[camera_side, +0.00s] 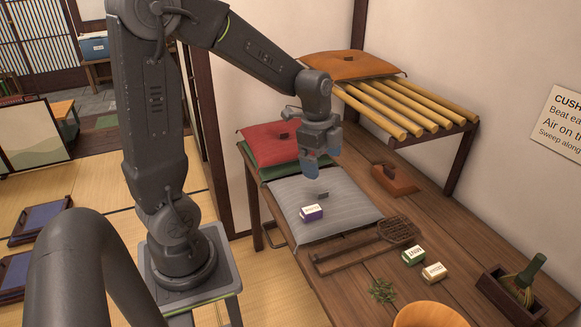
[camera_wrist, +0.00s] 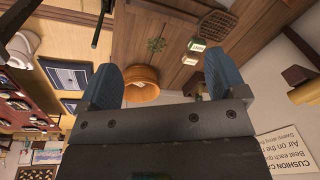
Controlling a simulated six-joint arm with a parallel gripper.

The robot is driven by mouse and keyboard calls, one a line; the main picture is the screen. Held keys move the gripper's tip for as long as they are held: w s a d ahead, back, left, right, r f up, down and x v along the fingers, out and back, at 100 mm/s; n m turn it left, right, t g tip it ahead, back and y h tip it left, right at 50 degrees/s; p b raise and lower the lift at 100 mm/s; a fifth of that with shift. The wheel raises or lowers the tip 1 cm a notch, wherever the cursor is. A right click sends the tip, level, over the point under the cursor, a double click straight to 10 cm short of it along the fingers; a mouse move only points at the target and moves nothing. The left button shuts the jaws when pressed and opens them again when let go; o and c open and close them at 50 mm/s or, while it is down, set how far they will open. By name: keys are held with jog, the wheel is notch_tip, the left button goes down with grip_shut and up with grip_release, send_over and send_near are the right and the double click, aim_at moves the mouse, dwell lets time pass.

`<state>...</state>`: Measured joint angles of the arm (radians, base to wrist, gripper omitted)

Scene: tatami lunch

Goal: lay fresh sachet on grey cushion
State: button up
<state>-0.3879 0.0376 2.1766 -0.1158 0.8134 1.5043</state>
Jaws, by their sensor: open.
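The grey striped cushion (camera_side: 345,207) lies on the wooden bench, with a dark tab near its middle. A small purple-and-white sachet (camera_side: 311,213) lies on its front left part. A green-and-white sachet (camera_side: 413,255) and a tan-and-white sachet (camera_side: 434,272) lie on the bench to the right; both also show small in the wrist view. The labels are too small to read surely, so I cannot tell which is fresh. My gripper (camera_side: 310,167) hangs above the back left of the grey cushion. In the wrist view my gripper (camera_wrist: 165,78) is open, with nothing between its blue fingers.
A red cushion (camera_side: 270,143) lies over a green one (camera_side: 280,170) at the back. An orange cushion (camera_side: 350,65) rests on a slatted rack (camera_side: 405,105). A woven beater (camera_side: 398,230), herb sprig (camera_side: 382,291), wooden tub (camera_side: 430,316) and whisk box (camera_side: 500,297) stand around the sachets.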

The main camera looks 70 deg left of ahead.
jog(key=s+d+r+n+t, duration=0.4)
jog(key=s+d+r+n, duration=0.4)
jog(key=s+d+n, duration=0.3)
jog(key=shift+s+d+r+n, duration=0.4)
jog(key=shift+s+n, duration=0.1)
jog(key=shift+s, duration=0.6)
